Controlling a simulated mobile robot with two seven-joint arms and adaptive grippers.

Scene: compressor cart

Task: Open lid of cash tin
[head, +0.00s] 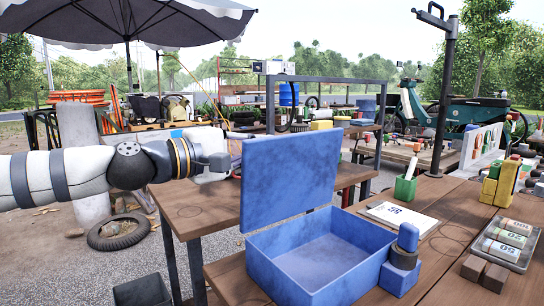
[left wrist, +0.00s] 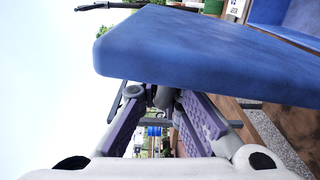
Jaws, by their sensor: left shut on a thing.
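The blue cash tin (head: 258,262) stands on the wooden table with its lid (head: 288,178) raised on the hinge side, standing up and leaning slightly back. The inside of the tin is open to view and looks empty. My left gripper (head: 232,168) comes in from the left and is shut on the lid at its left edge; the fingertips are partly hidden behind the lid. In the left wrist view the lid (left wrist: 205,55) covers the tips of the gripper's purple-padded fingers (left wrist: 165,98). My right gripper is not in view.
A card (head: 398,217), a green pen cup (head: 405,189) and a tray of labelled rolls (head: 507,243) lie to the right. A grey post (head: 446,95) rises behind.

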